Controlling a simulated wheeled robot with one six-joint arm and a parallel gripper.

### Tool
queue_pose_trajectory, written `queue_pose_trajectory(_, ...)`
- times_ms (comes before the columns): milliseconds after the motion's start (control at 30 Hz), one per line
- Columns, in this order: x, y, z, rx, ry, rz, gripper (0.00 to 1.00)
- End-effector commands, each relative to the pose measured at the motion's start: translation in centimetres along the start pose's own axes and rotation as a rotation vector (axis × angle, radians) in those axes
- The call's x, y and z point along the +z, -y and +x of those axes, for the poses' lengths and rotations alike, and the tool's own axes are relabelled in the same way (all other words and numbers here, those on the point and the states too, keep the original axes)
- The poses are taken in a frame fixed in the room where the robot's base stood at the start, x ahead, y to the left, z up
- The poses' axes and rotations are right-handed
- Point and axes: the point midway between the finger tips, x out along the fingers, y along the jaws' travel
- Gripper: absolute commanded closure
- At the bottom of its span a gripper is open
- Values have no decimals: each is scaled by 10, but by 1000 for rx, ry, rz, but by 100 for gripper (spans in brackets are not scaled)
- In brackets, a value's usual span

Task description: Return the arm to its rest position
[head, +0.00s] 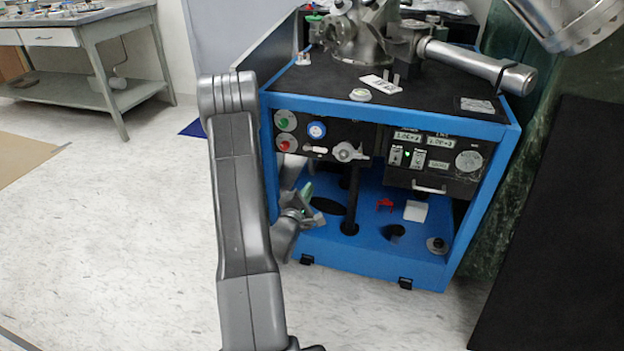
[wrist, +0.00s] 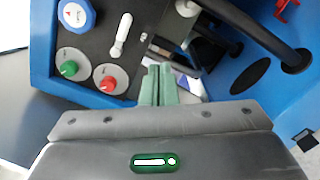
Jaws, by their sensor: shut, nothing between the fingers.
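My arm (head: 240,200) rises in front of the left side of a blue-framed vacuum machine (head: 390,105). My gripper (head: 307,190) is at the left of the machine's open lower bay, below its control panel. In the wrist view my gripper (wrist: 160,72) shows its two green fingers pressed together, with nothing between them. The panel's green button (wrist: 69,69), red button (wrist: 108,85) and blue round gauge (wrist: 76,14) lie to the left of the fingers. A white lever (wrist: 121,35) is just left of the fingertips. I cannot tell whether the fingertips touch the machine.
Metal vacuum fittings (head: 360,35) stand on the machine's black top. A small red part (head: 385,204) and a white block (head: 416,211) sit on the blue lower shelf. A grey workbench (head: 95,50) stands at the back left. The floor (head: 110,220) on the left is clear.

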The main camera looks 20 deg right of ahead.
Motion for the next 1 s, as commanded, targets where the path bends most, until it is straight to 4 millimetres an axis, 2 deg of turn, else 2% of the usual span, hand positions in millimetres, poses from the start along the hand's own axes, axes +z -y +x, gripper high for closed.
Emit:
queue_pose_trajectory(167,0,0,-12,0,-1,0,100)
queue_pose_trajectory(567,0,1,-11,1,1,1,100)
queue_pose_trajectory(767,0,0,10,2,4,3,100)
queue_pose_trajectory(1000,-1,-1,57,3,5,2,100)
